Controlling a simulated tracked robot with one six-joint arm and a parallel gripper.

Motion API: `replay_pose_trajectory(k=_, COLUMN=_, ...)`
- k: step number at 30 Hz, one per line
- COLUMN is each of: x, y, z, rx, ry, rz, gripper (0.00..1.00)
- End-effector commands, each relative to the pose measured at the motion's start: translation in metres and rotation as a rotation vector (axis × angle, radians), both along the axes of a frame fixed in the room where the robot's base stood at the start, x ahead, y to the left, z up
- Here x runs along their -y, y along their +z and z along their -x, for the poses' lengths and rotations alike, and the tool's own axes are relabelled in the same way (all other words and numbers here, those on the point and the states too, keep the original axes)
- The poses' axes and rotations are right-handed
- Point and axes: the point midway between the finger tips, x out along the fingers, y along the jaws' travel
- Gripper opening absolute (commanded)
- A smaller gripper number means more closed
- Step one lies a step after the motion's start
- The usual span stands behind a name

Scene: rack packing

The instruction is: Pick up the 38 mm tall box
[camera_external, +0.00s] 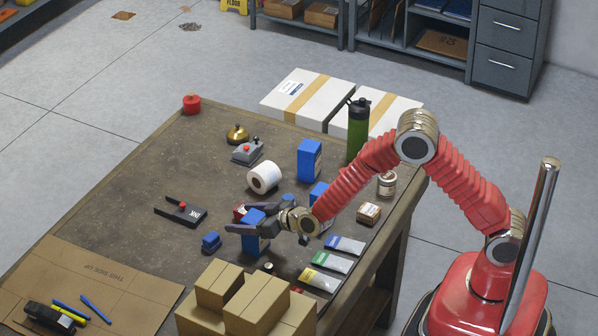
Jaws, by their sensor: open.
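Several blue boxes of different heights stand on the brown table (150,185). A tall one (308,160) stands near the back, and a shorter one (318,192) is partly hidden by my arm. Another blue box (262,246) stands at my gripper, and a small low one (211,242) sits to its left. I cannot tell from the picture which is 38 mm tall. My gripper (248,216) is open and points left, with its dark fingers seemingly on either side of the box there. Whether they touch it is unclear.
A red and white item (239,212) is close behind my gripper. Cardboard boxes (255,302) are stacked at the front. The table's left side is mostly clear.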

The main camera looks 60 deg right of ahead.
Motion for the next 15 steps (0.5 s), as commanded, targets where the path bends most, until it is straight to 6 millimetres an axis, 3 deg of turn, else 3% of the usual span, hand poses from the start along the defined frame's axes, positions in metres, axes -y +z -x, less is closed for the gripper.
replay_pose_trajectory(k=15, x=-0.0001, y=0.0002, z=0.0001, rx=0.0, ry=0.0, rz=0.0, gripper=0.41)
